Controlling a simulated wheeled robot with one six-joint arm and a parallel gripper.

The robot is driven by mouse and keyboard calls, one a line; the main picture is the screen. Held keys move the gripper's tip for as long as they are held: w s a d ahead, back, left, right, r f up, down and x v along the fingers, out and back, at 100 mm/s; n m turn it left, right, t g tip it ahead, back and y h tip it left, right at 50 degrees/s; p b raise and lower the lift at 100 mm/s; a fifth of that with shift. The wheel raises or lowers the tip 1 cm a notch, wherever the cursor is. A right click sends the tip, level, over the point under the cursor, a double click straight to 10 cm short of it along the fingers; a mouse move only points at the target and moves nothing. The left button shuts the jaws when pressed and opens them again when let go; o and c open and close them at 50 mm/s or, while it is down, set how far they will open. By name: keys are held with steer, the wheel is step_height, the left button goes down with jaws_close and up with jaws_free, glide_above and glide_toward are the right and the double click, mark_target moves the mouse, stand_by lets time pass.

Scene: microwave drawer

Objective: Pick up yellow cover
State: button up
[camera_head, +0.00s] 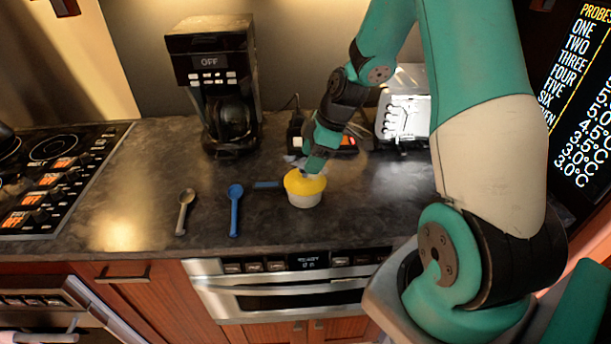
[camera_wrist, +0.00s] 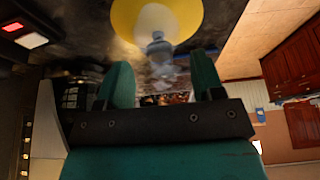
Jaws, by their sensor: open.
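The yellow cover (camera_head: 305,181) sits on top of a small white container (camera_head: 304,200) on the dark counter. In the wrist view the yellow cover (camera_wrist: 124,22) is a round disc at the top edge, partly out of frame, with a pale middle and a blurred grey-blue knob (camera_wrist: 158,48). My gripper (camera_head: 312,168) is just above and slightly right of the cover in the head view. The wrist view shows my gripper (camera_wrist: 162,75) with its two teal fingers apart and nothing held between them. Whether a fingertip touches the cover cannot be told.
A blue handle-like piece (camera_head: 267,184) lies just left of the container. A blue spoon (camera_head: 235,208) and a grey spoon (camera_head: 185,210) lie further left. A coffee maker (camera_head: 216,85) and a toaster (camera_head: 405,108) stand behind. The stovetop (camera_head: 55,175) is at far left.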

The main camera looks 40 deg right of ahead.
mark_target(305, 175)
steer(key=shift+p+x, duration=0.6)
steer(key=shift+x, duration=1.4)
steer(key=shift+a, duration=0.1)
steer(key=c, duration=1)
steer(key=shift+r, duration=0.1)
